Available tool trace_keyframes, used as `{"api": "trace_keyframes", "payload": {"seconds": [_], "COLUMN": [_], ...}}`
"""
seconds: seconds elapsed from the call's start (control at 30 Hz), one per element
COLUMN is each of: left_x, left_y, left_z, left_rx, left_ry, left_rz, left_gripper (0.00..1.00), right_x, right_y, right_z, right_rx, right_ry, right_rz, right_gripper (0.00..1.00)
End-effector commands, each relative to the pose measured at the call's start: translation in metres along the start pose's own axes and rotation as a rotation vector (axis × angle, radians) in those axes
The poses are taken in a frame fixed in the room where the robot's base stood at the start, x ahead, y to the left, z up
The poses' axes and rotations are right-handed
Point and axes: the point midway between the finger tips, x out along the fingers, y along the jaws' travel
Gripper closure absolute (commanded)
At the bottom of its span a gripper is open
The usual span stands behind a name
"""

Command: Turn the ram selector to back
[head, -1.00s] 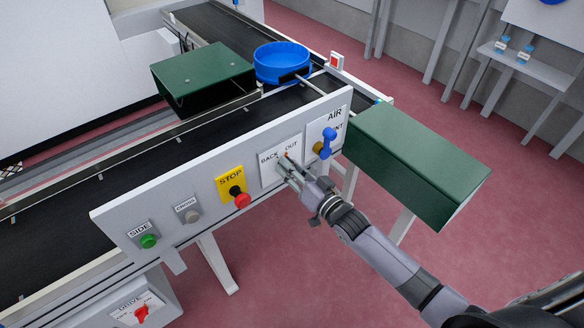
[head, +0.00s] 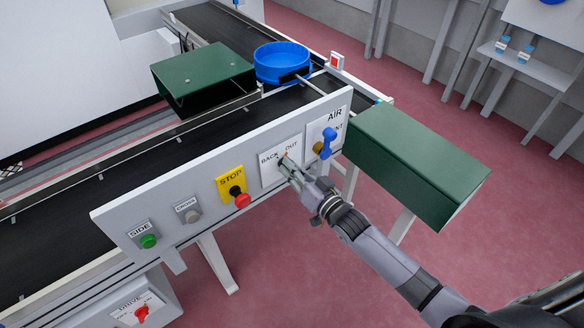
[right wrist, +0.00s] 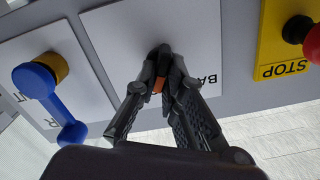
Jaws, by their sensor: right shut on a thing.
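The ram selector is a small dark knob (right wrist: 161,50) with an orange mark, on a white plate (head: 268,177) lettered BACK and OUT on the grey control panel. My right gripper (head: 286,163) is at this plate, its fingers shut on the knob. In the right wrist view the gripper (right wrist: 160,70) has its two fingertips closed around the knob, with the orange mark (right wrist: 158,86) between them. The fingers hide most of the knob, so its exact pointing is hard to tell. My left gripper is not in view.
Right of the plate is a blue-handled air valve (head: 326,143). Left of it are a red stop button (head: 242,201) on yellow, a grey button (head: 192,216) and a green button (head: 149,241). A green box (head: 415,160) juts out at right. A blue bowl (head: 282,60) stands behind.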

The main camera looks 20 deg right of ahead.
Motion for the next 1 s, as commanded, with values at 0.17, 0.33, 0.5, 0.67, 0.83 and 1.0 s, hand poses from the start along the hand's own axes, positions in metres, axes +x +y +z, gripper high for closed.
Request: {"api": "trace_keyframes", "payload": {"seconds": [0.17, 0.33, 0.5, 0.67, 0.83, 1.0], "left_x": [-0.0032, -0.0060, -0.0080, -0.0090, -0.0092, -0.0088], "left_y": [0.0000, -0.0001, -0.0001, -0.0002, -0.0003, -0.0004], "left_z": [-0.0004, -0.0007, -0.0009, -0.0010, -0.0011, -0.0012], "left_rx": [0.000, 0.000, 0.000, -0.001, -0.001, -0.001], "left_ry": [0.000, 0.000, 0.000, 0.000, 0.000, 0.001], "left_rz": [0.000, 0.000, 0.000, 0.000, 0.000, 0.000], "left_gripper": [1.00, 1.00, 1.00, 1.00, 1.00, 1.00], "right_x": [-0.0001, -0.0001, -0.0001, -0.0001, -0.0001, 0.0000], "right_y": [-0.0005, -0.0014, -0.0023, -0.0027, -0.0031, -0.0037], "right_z": [-0.0007, -0.0005, 0.0003, 0.0009, 0.0013, 0.0019], "right_rx": [-0.105, -0.253, -0.414, -0.565, -0.714, -0.836], "right_ry": [0.000, -0.001, -0.001, -0.001, 0.000, 0.000], "right_rz": [0.001, 0.002, 0.001, 0.001, 0.001, 0.001], "right_gripper": [1.00, 1.00, 1.00, 1.00, 1.00, 1.00]}}
